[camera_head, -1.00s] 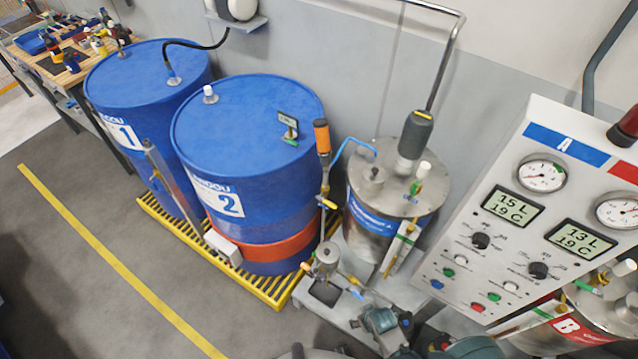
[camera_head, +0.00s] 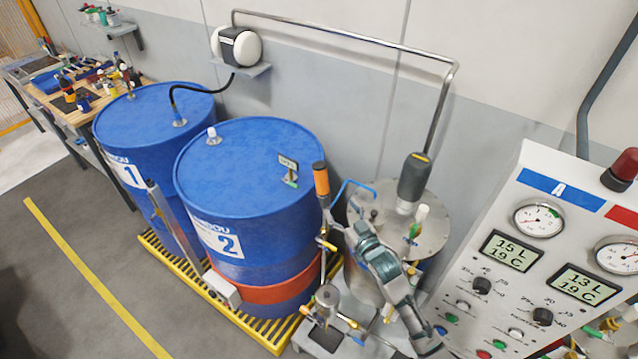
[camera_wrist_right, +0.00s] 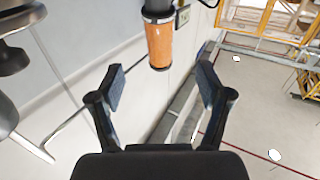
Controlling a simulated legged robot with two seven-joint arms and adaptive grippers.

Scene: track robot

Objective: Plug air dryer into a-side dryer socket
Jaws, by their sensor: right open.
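An upright cylinder with an orange body and dark cap (camera_head: 321,181), which looks like the air dryer, stands on a thin pipe by the right side of blue drum 2. In the right wrist view its orange body (camera_wrist_right: 159,46) lies ahead, beyond and between the fingertips, not touching them. My right gripper (camera_head: 352,232) is open and empty, below and right of the cylinder, in front of the steel tank (camera_head: 425,225). Its spread fingers show in the right wrist view (camera_wrist_right: 160,82). I cannot tell which fitting is the a-side dryer socket. My left gripper is not in view.
Blue drums 1 (camera_head: 150,105) and 2 (camera_head: 240,160) stand on a yellow grated pallet (camera_head: 262,335). A control panel (camera_head: 530,230) is close on the right. A bent steel pipe (camera_head: 340,32) runs along the wall. Floor at the left is clear.

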